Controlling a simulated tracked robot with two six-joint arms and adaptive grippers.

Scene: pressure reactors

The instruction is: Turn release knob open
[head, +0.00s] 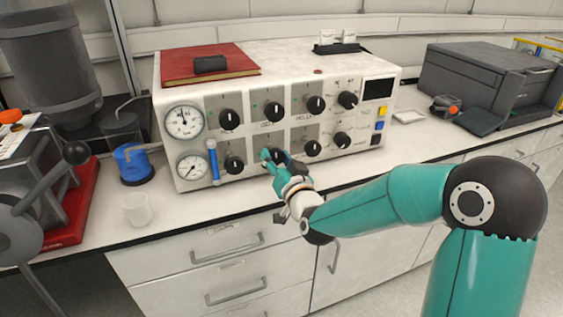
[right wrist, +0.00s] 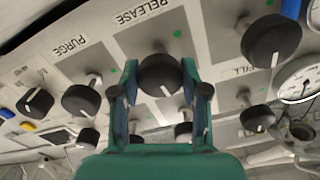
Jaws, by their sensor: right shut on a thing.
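The release knob (right wrist: 160,76) is a round black knob under the upside-down RELEASE label in the right wrist view. My right gripper (right wrist: 160,92) has one teal finger on each side of it and is shut on it. In the head view the right gripper (head: 272,157) is at the lower row of knobs on the white control panel (head: 340,170), and its fingers largely hide the knob. The knob's turn position cannot be made out. My left gripper does not show in the head view.
Other black knobs sit close around, one at the left (head: 234,164) and one at the right (head: 312,149). Two gauges (head: 184,122) and a blue tube (head: 213,160) are farther left. A white cup (head: 137,209) stands on the counter, which is clear in front of the panel.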

